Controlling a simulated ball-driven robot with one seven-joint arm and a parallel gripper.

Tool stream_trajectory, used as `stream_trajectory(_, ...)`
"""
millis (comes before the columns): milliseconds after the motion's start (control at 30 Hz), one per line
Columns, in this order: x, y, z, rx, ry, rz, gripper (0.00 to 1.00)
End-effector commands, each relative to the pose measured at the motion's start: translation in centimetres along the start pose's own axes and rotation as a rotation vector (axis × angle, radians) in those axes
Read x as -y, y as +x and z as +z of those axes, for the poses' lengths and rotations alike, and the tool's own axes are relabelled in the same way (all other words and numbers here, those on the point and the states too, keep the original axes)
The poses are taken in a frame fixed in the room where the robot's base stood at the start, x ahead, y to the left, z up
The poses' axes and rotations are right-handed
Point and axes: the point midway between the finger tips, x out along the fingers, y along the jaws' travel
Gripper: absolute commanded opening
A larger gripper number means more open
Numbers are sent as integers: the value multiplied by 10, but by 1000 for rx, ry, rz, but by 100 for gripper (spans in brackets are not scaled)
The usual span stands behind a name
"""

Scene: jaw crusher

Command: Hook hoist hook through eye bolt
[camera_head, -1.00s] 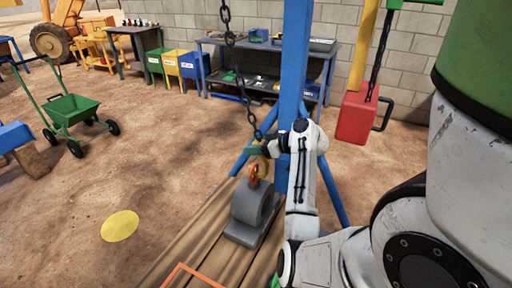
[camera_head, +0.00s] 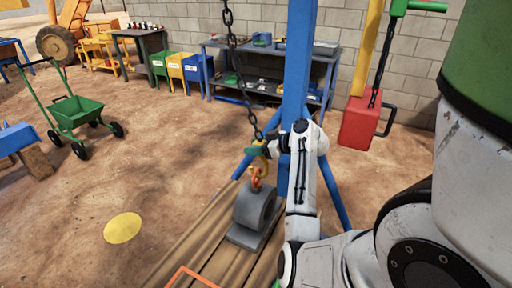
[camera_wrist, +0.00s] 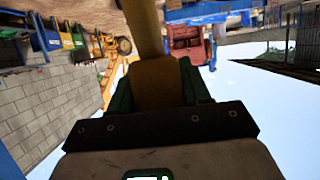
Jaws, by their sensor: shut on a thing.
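My gripper (camera_head: 257,153) has green fingers and is shut on the yellow hoist hook (camera_head: 263,164), just below the hanging chain (camera_head: 240,80). In the wrist view the green fingers clasp the hook's thick yellow-brown shank (camera_wrist: 146,30). An orange-red eye bolt (camera_head: 256,180) stands on top of a grey rounded block (camera_head: 254,208). The hook's lower end and the eye bolt overlap in the head view. They are too small there to tell whether the hook passes through the eye. The wrist view does not show the eye bolt.
The block rests on wooden planks (camera_head: 205,245) beside a blue post (camera_head: 298,60) with slanted legs. A red box (camera_head: 358,122) hangs at the right. A workbench (camera_head: 222,75) and bins stand at the wall. Open dirt floor lies left.

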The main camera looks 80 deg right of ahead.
Motion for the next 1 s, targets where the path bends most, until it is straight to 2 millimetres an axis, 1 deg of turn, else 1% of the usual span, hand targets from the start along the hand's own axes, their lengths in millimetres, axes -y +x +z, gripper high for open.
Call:
stream_trajectory(33, 0, 0, -5, -5, -4, 1, 0)
stream_trajectory(67, 0, 0, -5, -5, -3, 1, 48)
stream_trajectory(367, 0, 1, -3, -2, -1, 0, 77)
stream_trajectory(600, 0, 0, -2, 0, 0, -1, 77)
stream_trajectory(700, 0, -4, -1, -1, 0, 1, 77)
stream_trajectory(767, -1, -11, -1, -2, 0, 2, 77)
stream_trajectory(867, -1, -28, -1, -1, -1, 4, 77)
stream_trajectory(1000, -1, -56, -1, -1, -2, 4, 77)
